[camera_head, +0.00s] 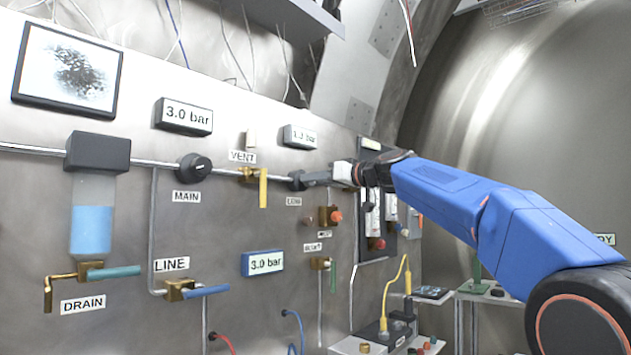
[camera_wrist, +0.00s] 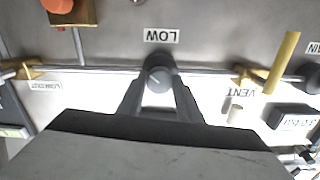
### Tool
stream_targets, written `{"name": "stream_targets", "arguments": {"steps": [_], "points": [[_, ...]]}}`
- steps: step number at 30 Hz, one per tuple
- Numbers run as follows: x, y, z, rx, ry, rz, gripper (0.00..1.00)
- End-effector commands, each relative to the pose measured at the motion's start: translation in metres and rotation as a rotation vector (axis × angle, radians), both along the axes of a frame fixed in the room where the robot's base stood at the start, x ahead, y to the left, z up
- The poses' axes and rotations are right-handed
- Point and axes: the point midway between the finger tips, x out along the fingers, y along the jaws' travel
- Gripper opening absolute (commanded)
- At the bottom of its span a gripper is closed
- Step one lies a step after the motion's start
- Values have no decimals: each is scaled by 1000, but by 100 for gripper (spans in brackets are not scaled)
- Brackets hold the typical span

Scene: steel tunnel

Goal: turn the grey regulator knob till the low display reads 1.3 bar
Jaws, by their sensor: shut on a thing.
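The grey regulator knob (camera_head: 297,181) sits on the pipe along the steel wall, above its LOW label (camera_head: 293,201). In the wrist view the knob (camera_wrist: 158,77) lies between the two finger ends, below the upside-down LOW label (camera_wrist: 161,36). My gripper (camera_head: 312,179) reaches it from the right and is shut on it; it also shows in the wrist view (camera_wrist: 159,88). The low display (camera_head: 300,136) is above the knob; its small, blurred figures appear to read 1.3 bar. It is hidden in the wrist view.
The black MAIN knob (camera_head: 195,167) and its 3.0 bar display (camera_head: 184,117) are to the left. The yellow VENT lever (camera_head: 263,188) hangs close left of the knob. A brass valve with a red knob (camera_head: 335,215) is below right. A blue-framed display (camera_head: 262,263) reads 3.0 bar.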

Motion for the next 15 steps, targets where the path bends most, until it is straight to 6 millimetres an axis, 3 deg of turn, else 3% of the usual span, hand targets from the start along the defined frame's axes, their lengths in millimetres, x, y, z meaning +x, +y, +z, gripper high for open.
{"name": "stream_targets", "arguments": {"steps": [5, 6, 8, 15], "points": [[0, 0, 0, -1, -1, 0, 10], [0, 0, 0, -1, -1, 0, 34], [0, 0, 0, -1, -1, 0, 49], [0, 0, 0, -1, -1, 0, 51]]}}
